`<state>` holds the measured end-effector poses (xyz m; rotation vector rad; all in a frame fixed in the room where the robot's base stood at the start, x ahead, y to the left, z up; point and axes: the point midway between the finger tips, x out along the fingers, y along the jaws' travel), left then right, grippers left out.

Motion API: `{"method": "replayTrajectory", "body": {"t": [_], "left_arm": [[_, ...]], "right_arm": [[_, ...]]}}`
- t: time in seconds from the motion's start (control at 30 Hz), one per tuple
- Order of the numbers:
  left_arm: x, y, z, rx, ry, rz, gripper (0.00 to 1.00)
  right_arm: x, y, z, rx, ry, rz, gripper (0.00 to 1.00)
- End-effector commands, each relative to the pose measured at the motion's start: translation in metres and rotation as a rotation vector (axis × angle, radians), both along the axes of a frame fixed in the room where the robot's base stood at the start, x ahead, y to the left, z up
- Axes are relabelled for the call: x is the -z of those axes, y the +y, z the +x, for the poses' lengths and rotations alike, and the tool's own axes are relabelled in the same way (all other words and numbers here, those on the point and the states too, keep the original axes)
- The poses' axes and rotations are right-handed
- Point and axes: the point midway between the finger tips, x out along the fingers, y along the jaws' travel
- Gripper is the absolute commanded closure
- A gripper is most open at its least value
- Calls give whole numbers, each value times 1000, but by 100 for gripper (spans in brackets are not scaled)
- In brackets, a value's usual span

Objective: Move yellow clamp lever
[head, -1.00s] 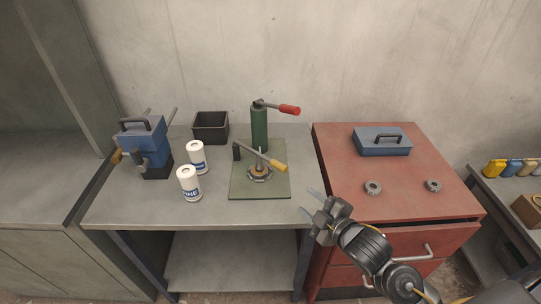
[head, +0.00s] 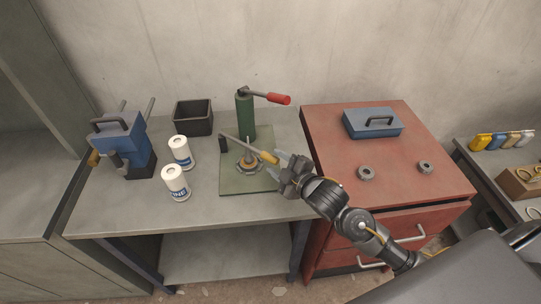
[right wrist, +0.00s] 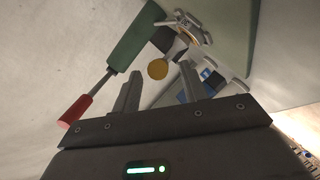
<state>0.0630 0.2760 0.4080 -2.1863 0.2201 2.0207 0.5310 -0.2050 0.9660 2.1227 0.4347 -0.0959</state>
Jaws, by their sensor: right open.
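The yellow clamp lever (head: 268,157) is the yellow-tipped handle of a clamp on a green base plate (head: 232,184) on the grey bench. Its bar slants from upper left down to the yellow grip at the right. My right gripper (head: 280,161) is open, with its fingers close to the yellow grip. In the right wrist view the yellow grip end (right wrist: 158,69) shows beyond and between the two open fingers (right wrist: 160,90). I cannot tell from the pictures whether a finger touches it. My left gripper is not in view.
A green post (head: 244,115) with a red handle (head: 279,99) stands behind the clamp. Two white cans (head: 175,184), a blue device (head: 122,146) and a black bin (head: 193,118) are on the left of the bench. A red cabinet (head: 400,190) stands at the right.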

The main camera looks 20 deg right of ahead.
Motion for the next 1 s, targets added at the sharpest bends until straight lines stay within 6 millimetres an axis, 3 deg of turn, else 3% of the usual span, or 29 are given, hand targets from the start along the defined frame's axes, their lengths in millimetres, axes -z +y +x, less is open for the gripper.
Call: {"method": "replayTrajectory", "body": {"t": [0.23, 0.63, 0.93, 1.0], "left_arm": [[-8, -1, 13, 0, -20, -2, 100], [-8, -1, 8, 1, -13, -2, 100], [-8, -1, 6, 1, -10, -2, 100], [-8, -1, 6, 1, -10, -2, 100]], "right_arm": [[7, 7, 29, 3, 1, -1, 57], [9, 9, 34, 2, 0, -1, 58], [9, 9, 34, 2, 0, -1, 97], [9, 9, 34, 2, 0, -1, 100]]}}
